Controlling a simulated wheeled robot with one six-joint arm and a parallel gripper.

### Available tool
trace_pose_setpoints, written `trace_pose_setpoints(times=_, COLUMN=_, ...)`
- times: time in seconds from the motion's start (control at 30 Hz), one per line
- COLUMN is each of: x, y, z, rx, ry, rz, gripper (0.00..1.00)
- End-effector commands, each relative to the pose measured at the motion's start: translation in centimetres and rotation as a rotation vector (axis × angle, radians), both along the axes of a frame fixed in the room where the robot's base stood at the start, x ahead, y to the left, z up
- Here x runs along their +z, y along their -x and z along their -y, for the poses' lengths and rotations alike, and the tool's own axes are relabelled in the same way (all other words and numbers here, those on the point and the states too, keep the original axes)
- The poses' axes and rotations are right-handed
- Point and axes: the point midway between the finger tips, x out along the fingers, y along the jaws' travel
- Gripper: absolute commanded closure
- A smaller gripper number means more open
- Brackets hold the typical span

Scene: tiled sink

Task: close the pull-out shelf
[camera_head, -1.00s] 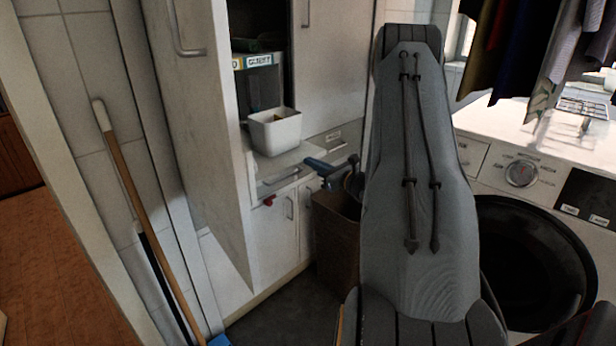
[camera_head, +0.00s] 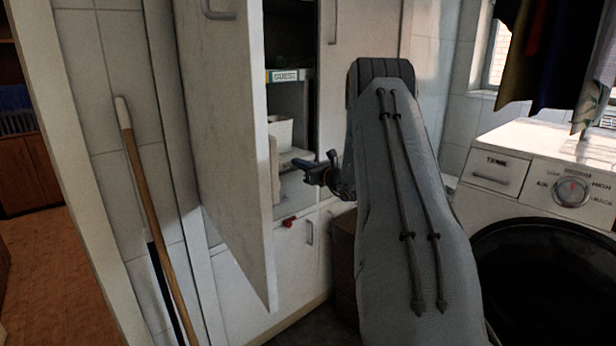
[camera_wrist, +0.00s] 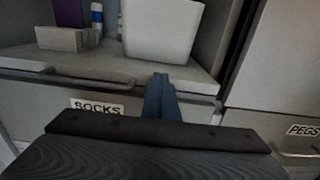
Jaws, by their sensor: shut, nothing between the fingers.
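The pull-out shelf (camera_head: 296,156) is a pale board inside the open cabinet, carrying a white bin (camera_head: 281,134). In the wrist view the shelf (camera_wrist: 92,62) fills the upper part, with a long handle-like strip along its front and the bin (camera_wrist: 162,30) standing on it. My gripper (camera_head: 308,169) is at the shelf's front. In the wrist view its blue fingers (camera_wrist: 160,88) are together and empty, with tips at the front edge near the bin. I cannot tell whether they touch. How far the shelf still sticks out is partly hidden by the cabinet door.
The tall cabinet door (camera_head: 225,130) stands open left of my gripper. A drawer labelled SOCKS (camera_wrist: 97,107) lies below the shelf. A brown box (camera_head: 344,262) is on the floor, and a washing machine (camera_head: 545,215) stands right. A broom handle (camera_head: 148,195) leans at left.

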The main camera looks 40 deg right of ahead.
Motion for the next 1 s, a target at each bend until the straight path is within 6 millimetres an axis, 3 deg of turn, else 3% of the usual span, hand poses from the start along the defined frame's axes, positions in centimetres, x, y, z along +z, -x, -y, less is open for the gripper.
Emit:
trace_pose_setpoints(times=0.1, x=-0.3, y=-2.4, z=-0.4, rx=0.002, ry=0.002, rz=0.002, gripper=1.0)
trace_pose_setpoints(times=0.4, x=-0.2, y=-6.5, z=-0.8, rx=0.001, ry=0.001, rz=0.001, gripper=1.0)
trace_pose_setpoints(times=0.7, x=0.0, y=-8.4, z=-0.9, rx=0.0, ry=0.001, rz=0.001, gripper=1.0)
trace_pose_setpoints(times=1.0, x=0.3, y=-8.9, z=-1.1, rx=0.0, ry=0.001, rz=0.004, gripper=1.0)
